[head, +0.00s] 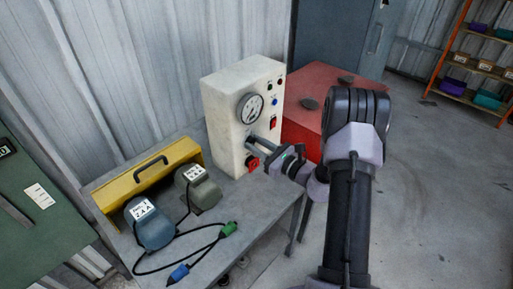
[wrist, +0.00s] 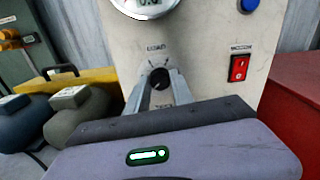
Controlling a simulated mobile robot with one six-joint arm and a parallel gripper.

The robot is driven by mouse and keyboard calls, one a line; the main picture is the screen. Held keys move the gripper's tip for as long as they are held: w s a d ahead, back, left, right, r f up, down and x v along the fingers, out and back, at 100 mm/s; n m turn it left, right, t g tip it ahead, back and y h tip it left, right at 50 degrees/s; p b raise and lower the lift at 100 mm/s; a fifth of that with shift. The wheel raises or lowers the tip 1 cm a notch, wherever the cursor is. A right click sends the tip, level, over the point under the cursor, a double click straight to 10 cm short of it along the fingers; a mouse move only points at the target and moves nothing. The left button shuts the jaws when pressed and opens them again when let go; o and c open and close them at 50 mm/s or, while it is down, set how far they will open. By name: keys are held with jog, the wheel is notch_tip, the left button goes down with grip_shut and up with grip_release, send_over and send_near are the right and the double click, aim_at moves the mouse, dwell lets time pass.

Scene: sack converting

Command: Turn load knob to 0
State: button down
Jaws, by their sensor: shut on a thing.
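The load knob (wrist: 160,77) is a small dark round knob on the pale front panel of a box-shaped test unit (head: 226,104). A label that seems to read LOAD sits above it in the wrist view. My gripper (wrist: 159,84) has one finger on each side of the knob and is shut on it.
Above the knob is a round gauge (head: 250,108). A red switch (wrist: 238,68) and a blue button (wrist: 249,5) are to its right. A red plug-like part (head: 252,163) sits low on the panel.

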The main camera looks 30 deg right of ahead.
jog(key=shift+n, duration=0.3)
dwell(0.4)
jog(key=c, duration=1.1)
grip_release()
jog(key=p+v, duration=0.3)
jog(key=v, duration=1.4)
jog(key=shift+s, duration=0.25)
jog(key=shift+r, duration=0.1)
